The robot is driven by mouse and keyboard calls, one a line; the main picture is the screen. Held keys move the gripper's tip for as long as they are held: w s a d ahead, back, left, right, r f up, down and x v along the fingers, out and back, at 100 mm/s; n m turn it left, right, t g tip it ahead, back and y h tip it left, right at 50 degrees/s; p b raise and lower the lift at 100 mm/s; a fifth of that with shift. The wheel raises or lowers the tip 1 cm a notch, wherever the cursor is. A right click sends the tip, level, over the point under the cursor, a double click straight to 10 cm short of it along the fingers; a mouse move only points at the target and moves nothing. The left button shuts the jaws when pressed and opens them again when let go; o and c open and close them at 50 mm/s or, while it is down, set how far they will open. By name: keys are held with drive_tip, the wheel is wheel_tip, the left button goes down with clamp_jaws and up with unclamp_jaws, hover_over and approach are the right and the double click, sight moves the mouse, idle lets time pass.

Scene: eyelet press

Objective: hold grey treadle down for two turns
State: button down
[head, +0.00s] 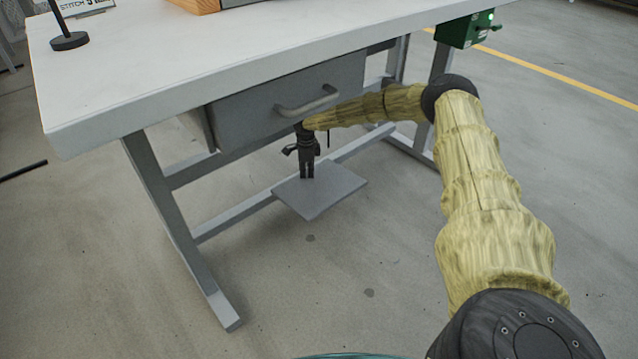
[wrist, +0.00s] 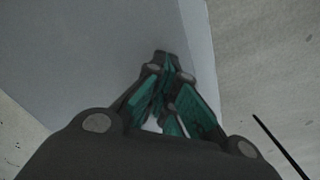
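The grey treadle (head: 325,197) is a flat plate low under the table, close above the floor. In the wrist view the treadle (wrist: 90,60) fills the upper left. My gripper (head: 307,177) points straight down over the back left part of the plate, under the drawer. Its fingertips look together and empty in the wrist view (wrist: 170,66). The tips reach down to the plate's surface or just above it. I cannot tell whether they touch or press it, or how far down the plate is.
The white table top (head: 250,70) and its grey drawer (head: 260,110) with a handle (head: 307,100) are above my gripper. Grey table legs (head: 180,235) and a crossbar stand near the treadle. A green box (head: 465,30) with a lit lamp hangs at the right. The front floor is clear.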

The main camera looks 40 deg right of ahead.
wheel_tip(320, 180, up, 8)
drive_tip(key=p, duration=0.6)
idle(0.4)
drive_tip(key=shift+s+f, duration=0.1)
idle(0.6)
